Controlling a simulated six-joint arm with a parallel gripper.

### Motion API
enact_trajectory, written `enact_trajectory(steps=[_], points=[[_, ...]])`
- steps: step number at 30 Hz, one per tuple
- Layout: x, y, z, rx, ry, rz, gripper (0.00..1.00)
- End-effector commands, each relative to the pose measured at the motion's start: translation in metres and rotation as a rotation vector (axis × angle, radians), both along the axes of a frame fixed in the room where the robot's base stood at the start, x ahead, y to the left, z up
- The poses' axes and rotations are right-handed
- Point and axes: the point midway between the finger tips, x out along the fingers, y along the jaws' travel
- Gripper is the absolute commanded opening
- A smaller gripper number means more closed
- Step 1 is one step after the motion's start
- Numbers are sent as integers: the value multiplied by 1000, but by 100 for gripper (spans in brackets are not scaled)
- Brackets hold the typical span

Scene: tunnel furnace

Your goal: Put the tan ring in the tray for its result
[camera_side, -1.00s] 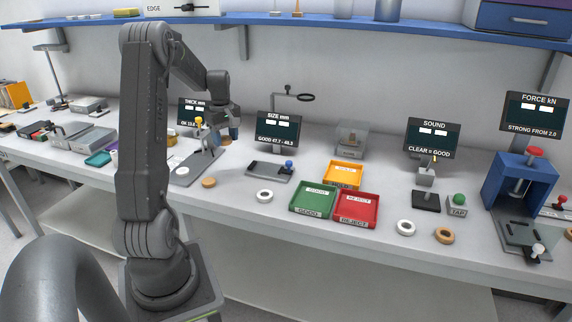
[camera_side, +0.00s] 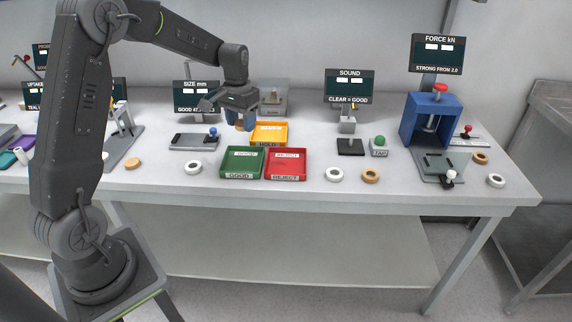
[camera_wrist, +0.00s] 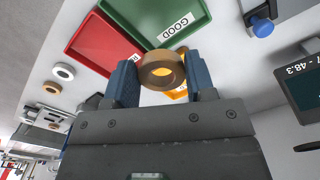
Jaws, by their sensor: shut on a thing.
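My gripper (camera_side: 241,118) is shut on a tan ring (camera_wrist: 147,77). In the wrist view the ring sits between the two blue fingers, its hole showing. In the side view the gripper hangs above the trays, near the yellow HOLD tray, and the ring shows small below the fingers (camera_side: 240,126). The green GOOD tray (camera_side: 227,172) is at the front left of the group. The red REJECT tray (camera_side: 287,177) stands beside it on the right. The yellow HOLD tray (camera_side: 283,127) is behind them. I see no ring in the trays.
Loose tan rings (camera_side: 133,163) and white rings (camera_side: 194,167) lie on the bench. The size gauge (camera_side: 193,141) is left of the trays. The sound tester (camera_side: 350,146) and blue force press (camera_side: 431,125) stand to the right. A clear box (camera_side: 273,98) is behind the trays.

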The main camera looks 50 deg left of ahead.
Motion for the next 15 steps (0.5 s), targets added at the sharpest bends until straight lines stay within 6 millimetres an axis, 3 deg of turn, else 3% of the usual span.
enact_trajectory(steps=[15], points=[[58, -81, -58, 0, 1, -24, 27]])
